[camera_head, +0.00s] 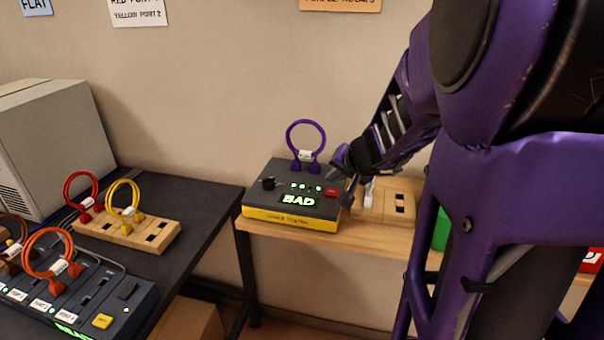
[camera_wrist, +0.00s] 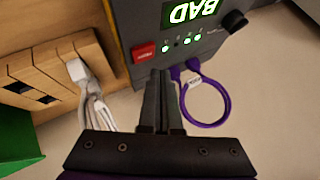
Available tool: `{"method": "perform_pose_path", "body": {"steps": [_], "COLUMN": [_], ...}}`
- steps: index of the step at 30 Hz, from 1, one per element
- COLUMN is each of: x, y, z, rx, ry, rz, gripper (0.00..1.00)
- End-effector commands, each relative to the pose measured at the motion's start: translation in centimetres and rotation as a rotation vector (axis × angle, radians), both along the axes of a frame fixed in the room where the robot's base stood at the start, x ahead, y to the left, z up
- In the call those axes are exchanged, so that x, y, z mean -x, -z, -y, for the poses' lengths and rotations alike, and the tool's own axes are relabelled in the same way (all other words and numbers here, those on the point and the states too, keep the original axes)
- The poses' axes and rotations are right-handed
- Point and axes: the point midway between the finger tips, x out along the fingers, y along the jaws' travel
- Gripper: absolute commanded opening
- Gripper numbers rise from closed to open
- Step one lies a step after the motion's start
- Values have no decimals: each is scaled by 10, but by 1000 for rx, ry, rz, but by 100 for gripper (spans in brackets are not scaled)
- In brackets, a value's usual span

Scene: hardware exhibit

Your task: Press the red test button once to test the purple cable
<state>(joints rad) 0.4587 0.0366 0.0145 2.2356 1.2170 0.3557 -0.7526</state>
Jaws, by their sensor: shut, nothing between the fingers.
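The cable tester (camera_head: 296,212) is a dark box with a yellow lower band on the wooden shelf. Its lit green display reads BAD, and several green lights glow above it. The purple cable (camera_head: 306,134) loops upright, both ends plugged into the tester's back part; it also shows in the wrist view (camera_wrist: 227,100). The red test button (camera_head: 331,191) is on the tester's right side; it also shows in the wrist view (camera_wrist: 144,52). My gripper (camera_head: 343,178) is shut and empty beside the tester. In the wrist view its fingertips (camera_wrist: 160,75) appear close to the red button, apparently not covering it.
A wooden slotted block (camera_head: 399,205) with a white plug stands right of the tester. A green object (camera_head: 441,231) is farther right. On the dark table (camera_head: 190,197) at left are a switch box (camera_head: 128,293), red, yellow and orange cables, and a grey case.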

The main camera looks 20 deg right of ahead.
Motion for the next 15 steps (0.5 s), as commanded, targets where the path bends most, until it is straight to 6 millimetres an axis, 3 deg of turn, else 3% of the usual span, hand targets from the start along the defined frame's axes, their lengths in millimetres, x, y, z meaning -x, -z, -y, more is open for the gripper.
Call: {"method": "perform_pose_path", "body": {"steps": [1, 9, 15], "x": [0, 0, 0], "y": [-10, -37, -42], "z": [0, 0, 0], "rx": [0, 1, 0], "ry": [0, 0, 0], "rz": [1, 1, 0], "gripper": [0, 0, 0]}}
